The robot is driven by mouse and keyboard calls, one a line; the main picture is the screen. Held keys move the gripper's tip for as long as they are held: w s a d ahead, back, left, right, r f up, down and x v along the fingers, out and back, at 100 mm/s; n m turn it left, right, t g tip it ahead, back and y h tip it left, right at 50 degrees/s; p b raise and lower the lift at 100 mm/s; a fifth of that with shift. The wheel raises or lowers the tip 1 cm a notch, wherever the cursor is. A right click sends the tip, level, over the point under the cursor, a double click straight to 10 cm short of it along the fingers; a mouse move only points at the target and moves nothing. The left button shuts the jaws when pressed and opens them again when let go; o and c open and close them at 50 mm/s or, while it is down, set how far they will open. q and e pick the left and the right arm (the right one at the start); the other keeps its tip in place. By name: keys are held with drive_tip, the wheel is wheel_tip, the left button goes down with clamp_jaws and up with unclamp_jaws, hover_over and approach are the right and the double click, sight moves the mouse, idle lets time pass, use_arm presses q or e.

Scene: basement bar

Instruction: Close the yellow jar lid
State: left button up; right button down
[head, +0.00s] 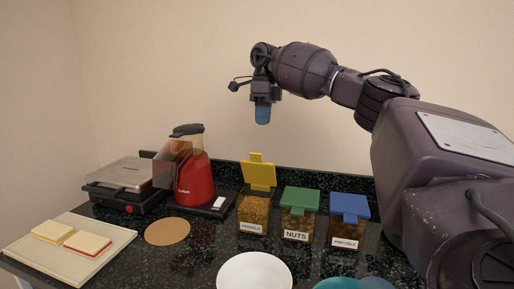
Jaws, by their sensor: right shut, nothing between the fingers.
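The yellow jar lid (259,175) stands raised, tilted up at the back of the left jar. That jar (253,214) is clear, filled with brown bits, and has a white label on its front. My right gripper (263,115) points down, shut and empty, in the air above the raised lid and apart from it. My left gripper is not in view.
Beside it stand a nuts jar with a green lid (300,197) and a pretzels jar with a blue lid (349,207), both closed. A red blender (192,180) and grill (121,185) stand left.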

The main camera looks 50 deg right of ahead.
sight(257, 160)
drive_tip(key=a+f, duration=0.1)
drive_tip(key=f, duration=0.1)
drive_tip(key=s+f, duration=0.1)
drive_tip(key=f, duration=0.1)
drive_tip(key=a+f, duration=0.1)
drive_tip(key=f, duration=0.1)
drive_tip(key=shift+s+a+f, duration=0.15)
drive_tip(key=shift+s+a, duration=0.1)
drive_tip(key=shift+a, duration=0.1)
drive_tip(key=shift+s+a+f, duration=0.3)
drive_tip(key=shift+a+f, duration=0.05)
drive_tip(key=shift+a, duration=0.35)
